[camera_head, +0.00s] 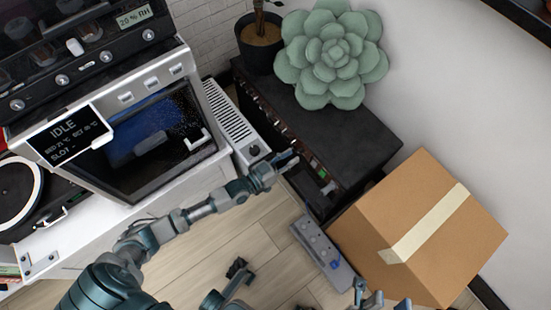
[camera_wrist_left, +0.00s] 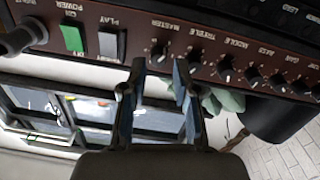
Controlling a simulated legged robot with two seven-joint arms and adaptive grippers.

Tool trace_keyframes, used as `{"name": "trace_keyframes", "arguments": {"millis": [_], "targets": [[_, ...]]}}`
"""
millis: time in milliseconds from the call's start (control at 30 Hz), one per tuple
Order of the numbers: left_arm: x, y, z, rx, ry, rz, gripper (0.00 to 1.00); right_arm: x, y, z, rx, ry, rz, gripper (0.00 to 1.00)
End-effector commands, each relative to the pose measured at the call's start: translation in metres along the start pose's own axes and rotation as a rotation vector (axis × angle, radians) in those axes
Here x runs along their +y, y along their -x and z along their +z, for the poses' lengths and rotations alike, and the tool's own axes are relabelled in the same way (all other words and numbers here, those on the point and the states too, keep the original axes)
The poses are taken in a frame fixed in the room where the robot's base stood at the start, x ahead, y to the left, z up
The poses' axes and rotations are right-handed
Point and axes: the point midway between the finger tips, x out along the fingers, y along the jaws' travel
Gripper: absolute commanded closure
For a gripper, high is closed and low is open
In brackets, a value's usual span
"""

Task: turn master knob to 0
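The black amplifier (camera_head: 350,135) stands right of centre in the head view. Its dark red control panel (camera_wrist_left: 208,35) shows upside down in the left wrist view, with a row of knobs. The master knob (camera_wrist_left: 159,50), under the label MASTER, is dark with a pale pointer mark; its exact setting is too small to read. My left gripper (camera_head: 284,164) is at the panel. In the left wrist view its two fingers (camera_wrist_left: 158,72) are apart, with the master knob between and just beyond their tips; contact cannot be told. My right gripper (camera_head: 382,299) is partly cut off at the bottom edge, fingers apart.
A green power switch (camera_wrist_left: 72,38), a grey standby switch (camera_wrist_left: 112,43) and a plugged cable (camera_wrist_left: 22,36) lie beside the master knob; the treble knob (camera_wrist_left: 193,57) is close on its other side. A cardboard box (camera_head: 420,225), a pedalboard (camera_head: 321,256) and a 3D printer (camera_head: 150,140) stand around.

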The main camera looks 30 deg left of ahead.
Motion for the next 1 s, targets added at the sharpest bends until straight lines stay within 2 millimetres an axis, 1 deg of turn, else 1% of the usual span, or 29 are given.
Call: {"name": "trace_keyframes", "arguments": {"millis": [33, 200, 300, 400, 500, 600, 1000], "targets": [[-0.001, 0.012, 0.002, -0.004, 0.000, -0.001, 0.70, 0.000, 0.000, 0.000, -0.001, 0.000, 0.001, 0.60], [-0.001, 0.052, 0.002, -0.005, 0.000, -0.001, 0.70, 0.000, 0.001, 0.001, -0.002, -0.001, 0.001, 0.60], [-0.001, 0.071, 0.003, -0.005, -0.001, -0.001, 0.70, 0.000, 0.001, 0.001, -0.002, -0.001, 0.001, 0.60], [-0.002, 0.085, 0.002, -0.003, 0.000, -0.002, 0.70, 0.000, 0.001, 0.001, -0.003, -0.001, 0.002, 0.60], [-0.002, 0.093, 0.002, -0.003, 0.001, -0.001, 0.70, 0.000, 0.001, 0.001, -0.003, -0.001, 0.002, 0.60], [-0.002, 0.097, 0.002, -0.002, 0.001, -0.001, 0.70, 0.000, 0.001, 0.001, -0.003, -0.001, 0.002, 0.60], [-0.002, 0.097, 0.002, -0.002, 0.001, -0.001, 0.70, 0.001, 0.001, 0.005, -0.006, -0.001, 0.002, 0.60]]}}
